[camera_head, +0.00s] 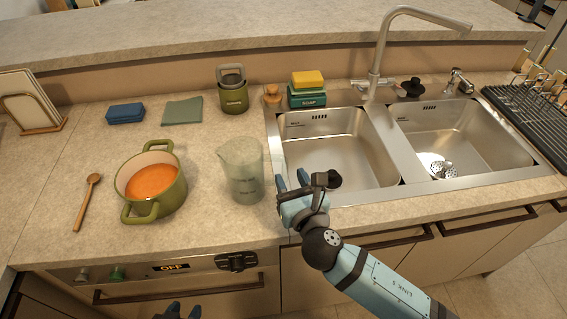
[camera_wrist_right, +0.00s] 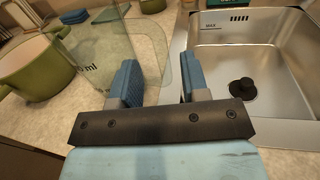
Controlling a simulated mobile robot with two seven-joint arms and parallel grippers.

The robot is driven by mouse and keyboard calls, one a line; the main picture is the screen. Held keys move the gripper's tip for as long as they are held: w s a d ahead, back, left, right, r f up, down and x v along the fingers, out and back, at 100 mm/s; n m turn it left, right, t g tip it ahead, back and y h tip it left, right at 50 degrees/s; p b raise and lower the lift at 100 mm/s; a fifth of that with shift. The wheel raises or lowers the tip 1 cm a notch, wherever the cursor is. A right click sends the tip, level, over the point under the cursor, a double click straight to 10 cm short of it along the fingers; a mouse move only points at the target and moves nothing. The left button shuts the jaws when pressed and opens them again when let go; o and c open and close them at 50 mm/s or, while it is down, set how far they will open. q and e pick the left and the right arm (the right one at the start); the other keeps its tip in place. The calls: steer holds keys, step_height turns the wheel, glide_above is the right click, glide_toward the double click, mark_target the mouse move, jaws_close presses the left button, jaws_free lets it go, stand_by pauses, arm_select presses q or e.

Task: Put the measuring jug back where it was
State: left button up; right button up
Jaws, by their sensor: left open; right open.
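The measuring jug (camera_head: 241,172) is translucent and pale green-grey. It stands upright on the counter, between the green pot and the left sink basin. In the right wrist view the jug (camera_wrist_right: 110,38) is partly cut off at the top, and its clear handle shows between my fingers in the picture. My right gripper (camera_head: 289,191) is open at the jug's right side, by the sink's front left corner; its two blue fingers (camera_wrist_right: 157,80) are apart. I cannot tell whether they touch the handle. My left gripper (camera_head: 182,312) is open and empty at the bottom edge, low in front of the oven.
A green pot (camera_head: 151,184) of orange soup and a wooden spoon (camera_head: 88,200) lie left of the jug. Behind are a blue sponge (camera_head: 125,113), a folded cloth (camera_head: 183,111) and a green canister (camera_head: 233,93). The sink (camera_head: 340,150) is right. Counter between cloth and jug is clear.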

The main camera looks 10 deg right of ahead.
steer(key=shift+s+d, duration=0.2)
steer(key=shift+s, duration=0.9)
steer(key=shift+s+d, duration=0.2)
steer(key=shift+s, duration=0.85)
